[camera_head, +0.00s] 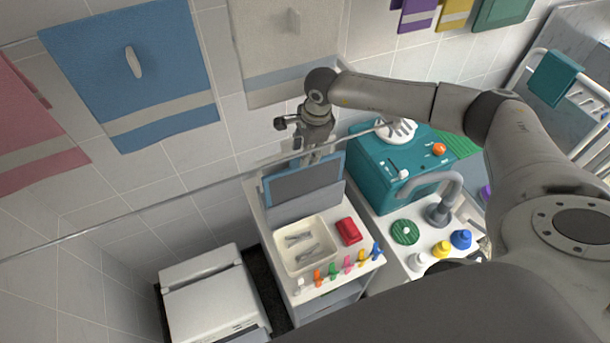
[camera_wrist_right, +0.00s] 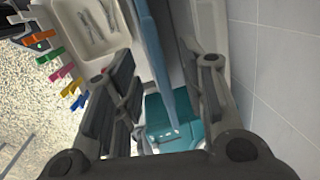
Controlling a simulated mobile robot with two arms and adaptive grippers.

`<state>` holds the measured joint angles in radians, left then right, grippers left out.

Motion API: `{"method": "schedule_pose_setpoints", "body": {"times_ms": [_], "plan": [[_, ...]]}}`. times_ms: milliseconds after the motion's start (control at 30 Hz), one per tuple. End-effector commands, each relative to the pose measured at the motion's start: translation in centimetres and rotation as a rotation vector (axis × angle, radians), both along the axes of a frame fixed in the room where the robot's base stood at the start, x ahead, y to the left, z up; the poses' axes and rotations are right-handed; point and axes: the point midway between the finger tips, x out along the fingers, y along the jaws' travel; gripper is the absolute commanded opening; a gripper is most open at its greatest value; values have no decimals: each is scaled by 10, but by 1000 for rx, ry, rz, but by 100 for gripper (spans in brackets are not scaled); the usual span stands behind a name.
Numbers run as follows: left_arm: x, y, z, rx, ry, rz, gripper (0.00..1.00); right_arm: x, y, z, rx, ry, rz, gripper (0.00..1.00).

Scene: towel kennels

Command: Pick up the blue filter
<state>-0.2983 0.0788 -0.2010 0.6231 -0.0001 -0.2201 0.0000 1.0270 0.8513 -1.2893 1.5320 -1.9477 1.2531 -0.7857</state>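The blue filter (camera_head: 305,184), a grey panel in a blue frame, stands upright, slightly tilted, at the back of the white cart (camera_head: 285,285). My right gripper (camera_head: 312,156) is at its top edge. In the right wrist view the filter (camera_wrist_right: 166,62) shows edge-on as a blue strip between the fingers of the right gripper (camera_wrist_right: 167,65). The fingers are spread, with a gap visible on both sides of the strip. The gripper and wrist hide little of the filter in the head view. My left gripper is in no view.
A cream tray (camera_head: 283,256) with metal tools, a red block (camera_head: 348,231) and several coloured clips (camera_head: 332,270) are in front of the filter. A teal machine (camera_head: 380,170) stands close on the right. The tiled wall is close behind; a white bin (camera_head: 215,300) stands left.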

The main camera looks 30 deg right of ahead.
Motion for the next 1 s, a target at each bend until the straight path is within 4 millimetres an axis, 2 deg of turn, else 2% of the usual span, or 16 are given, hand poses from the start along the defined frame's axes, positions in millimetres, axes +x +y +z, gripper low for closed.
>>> {"method": "schedule_pose_setpoints", "body": {"times_ms": [267, 500, 600, 1000], "plan": [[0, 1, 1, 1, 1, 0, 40, 1, 0, -4, 0, -1, 0, 39], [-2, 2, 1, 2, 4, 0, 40, 1, 0, -3, 0, -1, 0, 9], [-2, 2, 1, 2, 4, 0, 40, 1, 0, -3, 0, -1, 0, 0], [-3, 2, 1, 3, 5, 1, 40, 1, 0, -2, 2, -2, -5, 0]]}}
